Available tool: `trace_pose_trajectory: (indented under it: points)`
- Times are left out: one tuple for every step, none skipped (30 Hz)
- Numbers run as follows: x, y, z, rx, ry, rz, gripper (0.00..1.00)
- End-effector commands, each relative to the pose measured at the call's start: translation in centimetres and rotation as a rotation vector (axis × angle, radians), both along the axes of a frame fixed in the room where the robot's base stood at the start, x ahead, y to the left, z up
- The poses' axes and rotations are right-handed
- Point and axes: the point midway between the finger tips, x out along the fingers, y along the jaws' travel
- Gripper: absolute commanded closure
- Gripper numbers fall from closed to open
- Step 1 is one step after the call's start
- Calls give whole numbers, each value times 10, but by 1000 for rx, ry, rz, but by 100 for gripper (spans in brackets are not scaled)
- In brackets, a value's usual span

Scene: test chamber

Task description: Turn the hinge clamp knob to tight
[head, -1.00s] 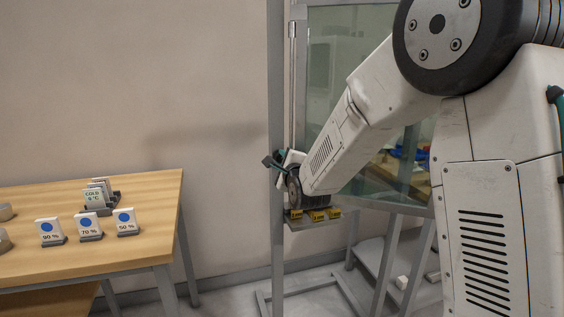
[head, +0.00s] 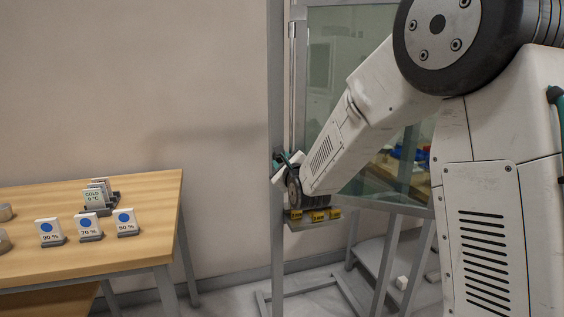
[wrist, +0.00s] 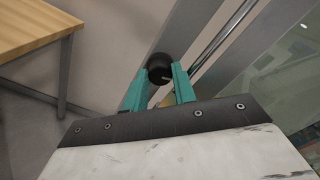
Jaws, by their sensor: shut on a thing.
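The clamp knob (wrist: 158,66) is round and black, with a small pale mark on its face, in the upper middle of the wrist view. My gripper (wrist: 161,80) has its two teal fingers closed on either side of the knob. I cannot read any tight or loose marking.
A glass-walled chamber (head: 318,60) on a grey frame stands behind my arm. A small shelf (head: 310,224) with yellow labels sits just below my wrist. A wooden table (head: 150,205) with percent cards (head: 88,226) stands at left, with open floor between.

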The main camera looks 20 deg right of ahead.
Motion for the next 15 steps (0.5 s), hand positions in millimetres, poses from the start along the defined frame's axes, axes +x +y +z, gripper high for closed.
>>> trace_pose_trajectory:
  points:
    - [-1,-1,-2,0,4,-1,96]
    - [-1,-1,-2,0,4,-1,96]
    - [-1,-1,-2,0,4,-1,96]
    - [-1,-1,-2,0,4,-1,96]
    - [-1,-1,-2,0,4,-1,96]
    - [-1,-1,-2,0,4,-1,96]
    - [-1,-1,-2,-1,4,-1,96]
    - [-1,-1,-2,-1,4,-1,71]
    - [-1,-1,-2,-1,4,-1,64]
    - [-1,-1,-2,-1,4,-1,64]
    - [0,0,-2,-1,4,-1,64]
    - [0,0,-2,-1,4,-1,64]
    - [0,0,-1,-1,4,-1,64]
    - [0,0,-1,-1,3,-1,64]
    - [0,0,-1,-1,2,-1,64]
